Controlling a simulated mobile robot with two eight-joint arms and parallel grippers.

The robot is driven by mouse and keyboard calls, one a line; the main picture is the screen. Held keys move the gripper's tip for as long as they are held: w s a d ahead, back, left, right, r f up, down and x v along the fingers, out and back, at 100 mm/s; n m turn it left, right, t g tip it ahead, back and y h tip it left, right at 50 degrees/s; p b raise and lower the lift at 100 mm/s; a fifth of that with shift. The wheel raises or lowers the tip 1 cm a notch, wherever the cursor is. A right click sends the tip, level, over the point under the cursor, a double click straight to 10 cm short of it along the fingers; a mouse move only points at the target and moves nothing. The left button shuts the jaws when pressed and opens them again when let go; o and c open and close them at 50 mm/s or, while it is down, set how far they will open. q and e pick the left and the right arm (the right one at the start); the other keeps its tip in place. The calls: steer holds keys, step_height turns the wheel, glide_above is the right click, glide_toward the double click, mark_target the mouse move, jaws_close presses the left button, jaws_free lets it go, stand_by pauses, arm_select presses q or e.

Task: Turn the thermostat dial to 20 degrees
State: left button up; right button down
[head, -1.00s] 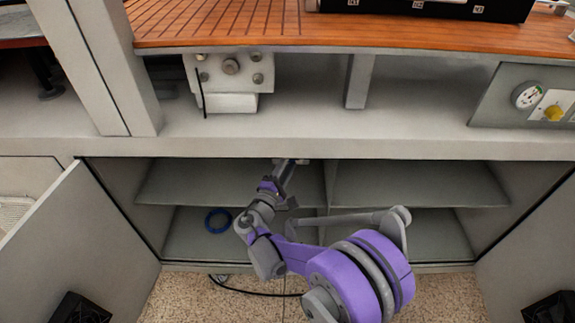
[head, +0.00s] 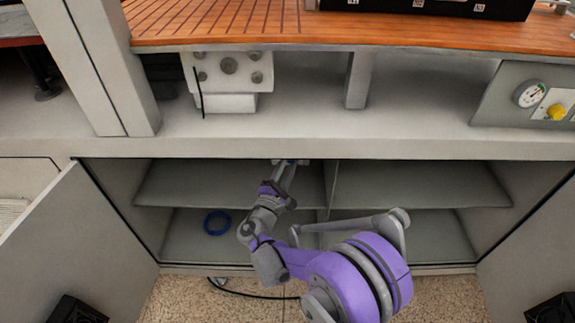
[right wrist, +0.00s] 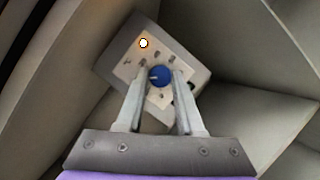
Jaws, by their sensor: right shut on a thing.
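The thermostat dial (right wrist: 160,76) is a round blue knob on a pale plate in a grey housing (right wrist: 117,48), tilted in the right wrist view. A pale mark shows on the dial's left side; its degree setting is too small to read. My right gripper (right wrist: 159,75) is shut on the dial, one finger on each side. In the head view my right gripper (head: 290,164) reaches up to the top edge of the open cabinet, where a speck of blue shows and most of the thermostat is hidden. My left gripper is out of view.
A small glowing light (right wrist: 143,43) sits on the thermostat plate. The cabinet has open doors (head: 80,235) on both sides, shelves (head: 420,183) and a blue ring (head: 217,222). A gauge (head: 530,94) and yellow knob (head: 556,112) are at right. A wooden top (head: 420,30) lies above.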

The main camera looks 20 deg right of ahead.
steer(key=c, duration=0.5)
jaws_free()
steer(key=shift+d, duration=0.1)
steer(key=shift+c, duration=0.2)
steer(key=v, duration=1.1)
steer(key=shift+p, duration=0.45)
steer(key=shift+w, duration=0.1)
